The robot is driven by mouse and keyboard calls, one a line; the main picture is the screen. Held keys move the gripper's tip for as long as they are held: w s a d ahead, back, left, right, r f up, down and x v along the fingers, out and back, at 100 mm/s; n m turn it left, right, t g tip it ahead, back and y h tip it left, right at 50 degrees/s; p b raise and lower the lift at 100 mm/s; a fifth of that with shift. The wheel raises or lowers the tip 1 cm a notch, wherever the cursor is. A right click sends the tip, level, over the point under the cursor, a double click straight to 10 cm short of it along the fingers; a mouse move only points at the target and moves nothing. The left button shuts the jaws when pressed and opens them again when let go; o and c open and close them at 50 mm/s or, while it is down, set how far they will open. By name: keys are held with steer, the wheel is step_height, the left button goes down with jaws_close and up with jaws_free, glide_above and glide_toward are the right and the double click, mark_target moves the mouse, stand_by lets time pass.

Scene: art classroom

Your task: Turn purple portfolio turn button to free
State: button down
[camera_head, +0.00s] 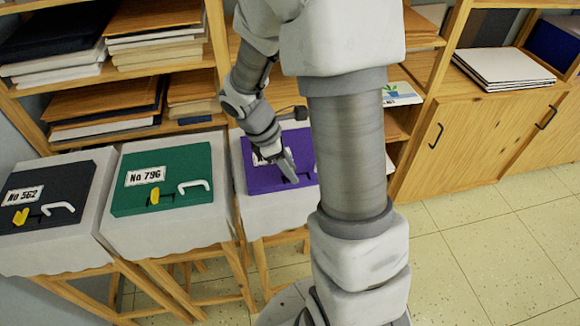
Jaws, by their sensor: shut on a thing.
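The purple portfolio (257,178) lies on a cloth-covered stand right of the green one, partly hidden behind my arm. My gripper (289,172) reaches down over its middle and covers its turn button. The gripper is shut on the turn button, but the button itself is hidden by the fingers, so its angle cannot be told. The purple portfolio's label is mostly covered by my gripper.
A green portfolio (190,164) and a dark portfolio (85,178) lie on stands to the left, each with a yellow turn button and white handle. Wooden shelves (180,60) stand behind. Tiled floor (480,240) at the right is clear.

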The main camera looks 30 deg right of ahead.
steer(key=m+g+p, duration=0.1)
steer(key=m, duration=0.3)
steer(key=shift+w+d+r+y, duration=0.1)
steer(key=shift+y, duration=0.2)
steer(key=m, duration=0.2)
steer(key=m+g+y+p, duration=0.1)
steer(key=m, duration=0.1)
steer(key=shift+w+d+m+y, duration=0.1)
steer(key=shift+m+y, duration=0.2)
steer(key=m, duration=0.2)
steer(key=m+g+y, duration=0.1)
steer(key=m, duration=0.1)
steer(key=shift+d+m+y, duration=0.1)
steer(key=shift+m+y, duration=0.2)
steer(key=shift+d+m+y, duration=0.1)
steer(key=shift+m+y, duration=0.7)
steer(key=shift+m, duration=1.1)
steer(key=c, duration=0.5)
jaws_free()
